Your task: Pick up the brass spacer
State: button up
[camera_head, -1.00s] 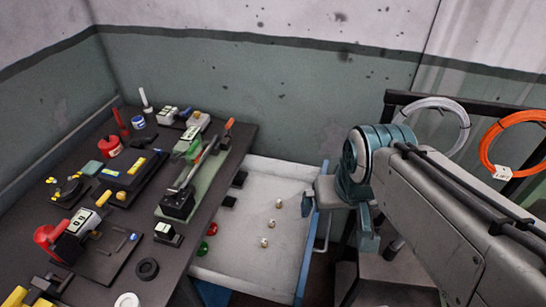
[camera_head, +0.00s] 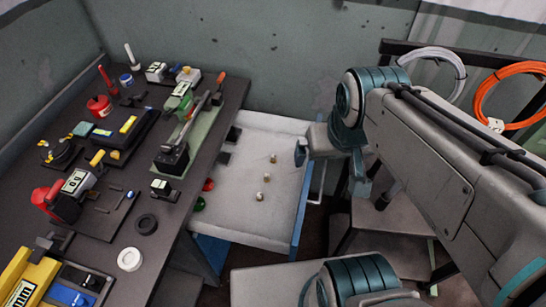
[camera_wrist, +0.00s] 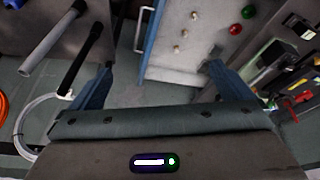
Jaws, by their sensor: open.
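Three small brass-coloured pieces lie in a loose line on the pale floor of an open drawer (camera_head: 235,222): a far one (camera_head: 273,158), a middle one (camera_head: 266,177) and a near one (camera_head: 260,196). They are too small to tell which is the brass spacer. In the wrist view they show beyond my fingers, as a far piece (camera_wrist: 194,15), a middle piece (camera_wrist: 185,33) and a near piece (camera_wrist: 177,48). My gripper (camera_wrist: 160,68) is open and empty, its blue fingers wide apart. In the head view my gripper (camera_head: 328,168) is at the drawer's right side, apart from the pieces.
The dark workbench (camera_head: 200,190) at left is crowded with tools. A blue drawer side (camera_head: 301,212) bounds the right. Cable coils, one orange (camera_head: 490,92), hang at right.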

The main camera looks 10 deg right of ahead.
jog(key=shift+w, duration=0.1)
jog(key=c, duration=0.5)
jog(key=shift+w+f+b, duration=0.25)
jog(key=shift+w+b, duration=0.1)
jog(key=shift+b, duration=0.2)
jog(key=c, duration=0.5)
jog(key=w+f+n+b, duration=0.1)
jog(key=w+b, duration=0.1)
jog(key=w, duration=0.1)
jog(key=w+f+n+b, duration=0.1)
jog(key=w+f+b, duration=0.1)
jog(key=w+b, duration=0.1)
jog(key=w+a+f+n+g+b, duration=0.1)
jog(key=w+b, duration=0.1)
jog(key=w, duration=0.2)
jog(key=shift+f+n, duration=0.2)
jog(key=shift+n, duration=0.2)
jog(key=n+g+b, duration=0.3)
jog(key=n+b, duration=0.7)
jog(key=b, duration=0.9)
send_over(273, 156)
jog(key=f, duration=3.6)
jog(key=shift+w+a+f, duration=0.1)
jog(key=shift+a+f, duration=0.15)
jog(key=shift+d+f+b, duration=0.2)
jog(key=shift+f+b, duration=0.05)
jog(key=shift+f, duration=1.05)
jog(key=shift+d+f+b, duration=0.15)
jog(key=shift+f+b, duration=0.05)
jog(key=shift+f, duration=1.05)
